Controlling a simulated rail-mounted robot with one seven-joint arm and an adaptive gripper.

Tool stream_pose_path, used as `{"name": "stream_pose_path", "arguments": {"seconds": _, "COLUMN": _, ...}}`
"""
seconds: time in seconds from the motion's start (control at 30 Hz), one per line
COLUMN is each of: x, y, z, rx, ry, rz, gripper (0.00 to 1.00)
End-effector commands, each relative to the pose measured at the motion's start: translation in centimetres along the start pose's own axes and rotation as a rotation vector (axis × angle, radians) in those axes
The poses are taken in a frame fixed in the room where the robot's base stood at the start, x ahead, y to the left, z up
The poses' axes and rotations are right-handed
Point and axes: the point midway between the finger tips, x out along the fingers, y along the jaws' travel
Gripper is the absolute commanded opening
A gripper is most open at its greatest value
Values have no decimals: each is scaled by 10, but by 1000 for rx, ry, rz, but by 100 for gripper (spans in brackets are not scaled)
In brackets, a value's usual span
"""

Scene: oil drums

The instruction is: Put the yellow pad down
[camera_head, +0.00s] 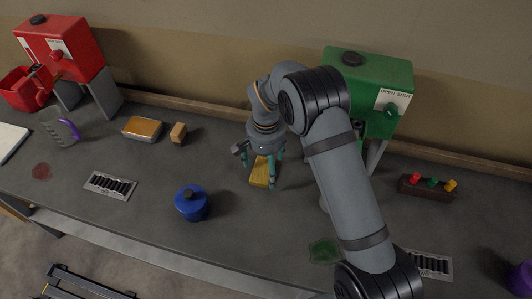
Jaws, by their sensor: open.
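The yellow pad (260,172) is a flat, oblong piece on the grey worktop, near the middle of the view. It seems to lie flat on the surface. My gripper (263,180) points down right over the pad, with its teal fingers spread apart on either side of it. The fingers look open; whether either one touches the pad cannot be told. The upper end of the pad is partly hidden by the gripper.
A blue lidded pot (191,203) stands left of my gripper. A green drum (368,85) on a stand is behind my arm. A tan block (178,133) and a tray with an orange top (142,129) lie further left. A plug rack (427,187) is at right.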

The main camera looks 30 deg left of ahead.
Motion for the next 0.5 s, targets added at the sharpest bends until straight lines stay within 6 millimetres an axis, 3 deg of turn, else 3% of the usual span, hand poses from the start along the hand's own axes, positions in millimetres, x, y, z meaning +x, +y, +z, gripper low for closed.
{"name": "stream_pose_path", "arguments": {"seconds": 0.3, "x": -68, "y": -1, "z": -1, "rx": 0, "ry": 4, "rz": -3, "gripper": 84}}
{"name": "stream_pose_path", "arguments": {"seconds": 0.5, "x": -95, "y": 0, "z": 0, "rx": -1, "ry": 2, "rz": -1, "gripper": 84}}
